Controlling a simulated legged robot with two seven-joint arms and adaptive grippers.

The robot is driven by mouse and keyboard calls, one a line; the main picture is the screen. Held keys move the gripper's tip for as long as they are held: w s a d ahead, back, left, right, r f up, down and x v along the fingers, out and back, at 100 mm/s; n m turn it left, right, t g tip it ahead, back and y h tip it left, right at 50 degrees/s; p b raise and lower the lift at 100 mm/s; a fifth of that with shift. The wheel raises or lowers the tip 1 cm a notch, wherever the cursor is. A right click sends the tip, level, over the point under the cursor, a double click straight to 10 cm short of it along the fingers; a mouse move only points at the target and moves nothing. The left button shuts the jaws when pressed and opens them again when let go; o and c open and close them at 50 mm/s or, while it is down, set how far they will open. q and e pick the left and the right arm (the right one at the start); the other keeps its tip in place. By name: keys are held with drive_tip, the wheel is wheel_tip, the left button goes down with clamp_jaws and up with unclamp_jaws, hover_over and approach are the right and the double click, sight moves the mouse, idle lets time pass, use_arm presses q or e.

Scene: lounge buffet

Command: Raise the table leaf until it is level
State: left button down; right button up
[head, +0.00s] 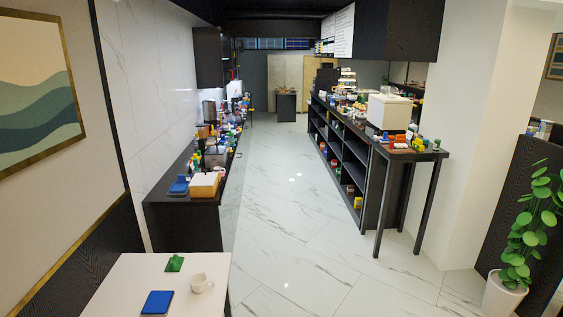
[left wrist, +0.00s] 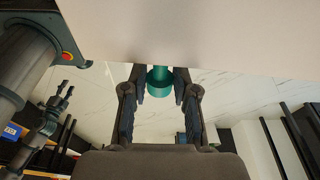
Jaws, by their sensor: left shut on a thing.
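A wide pale panel (left wrist: 190,30), which looks like the table leaf, fills the top of the left wrist view. A green round knob (left wrist: 160,82) shows just below its edge. My left gripper (left wrist: 160,90) is shut on this knob, with one dark finger on each side. A white tabletop (head: 120,285) shows at the lower left of the head view; I cannot tell there whether the leaf is level. Neither gripper is in the head view. A dark jointed arm of mine, perhaps with the right gripper (left wrist: 68,88), shows small at the left of the wrist view.
A dark counter (head: 190,213) and a dark shelf unit (head: 352,160) flank a clear marble aisle. A potted plant (head: 503,295) stands at right.

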use_arm(q)
drive_tip(key=shift+w+a+r, duration=0.1)
drive_tip(key=shift+r, duration=0.05)
drive_tip(key=shift+r+p, duration=0.6)
drive_tip(key=c, duration=0.9)
unclamp_jaws()
drive_tip(key=shift+f, duration=0.15)
drive_tip(key=p+v, duration=0.3)
drive_tip(key=d+p+v, duration=0.1)
drive_tip(key=p+v, duration=0.2)
drive_tip(key=v, duration=0.1)
drive_tip(key=shift+d, duration=0.3)
